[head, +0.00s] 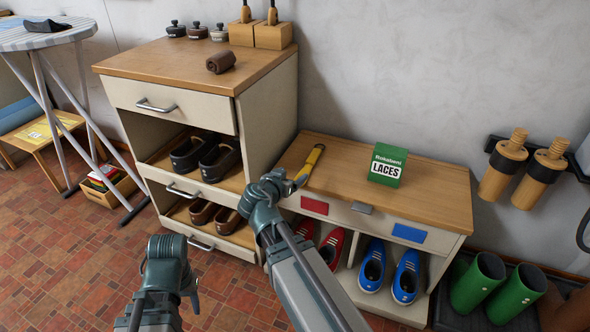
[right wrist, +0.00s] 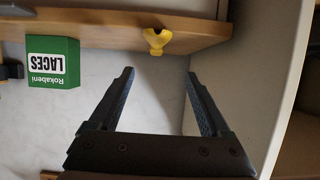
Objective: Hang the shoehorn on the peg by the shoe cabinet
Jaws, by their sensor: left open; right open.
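The yellow shoehorn (head: 311,162), with a dark band near its far end, lies on the low shoe cabinet's wooden top (head: 437,192), toward its left end. In the right wrist view a yellow end (right wrist: 156,40) shows at the edge of a wooden board. My right gripper (head: 288,184) is close to the near end of the shoehorn; its open fingers (right wrist: 160,95) have nothing between them. My left gripper (head: 192,288) is open and empty, low over the floor. I cannot clearly make out a free peg on the dark wall rail (head: 570,166).
A green laces box (head: 388,165) stands on the cabinet top. Red and blue shoes (head: 373,266) sit below, green boots (head: 497,290) at right. Two wooden pieces (head: 503,165) hang on the rail. A taller drawer cabinet (head: 170,97) stands to the left.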

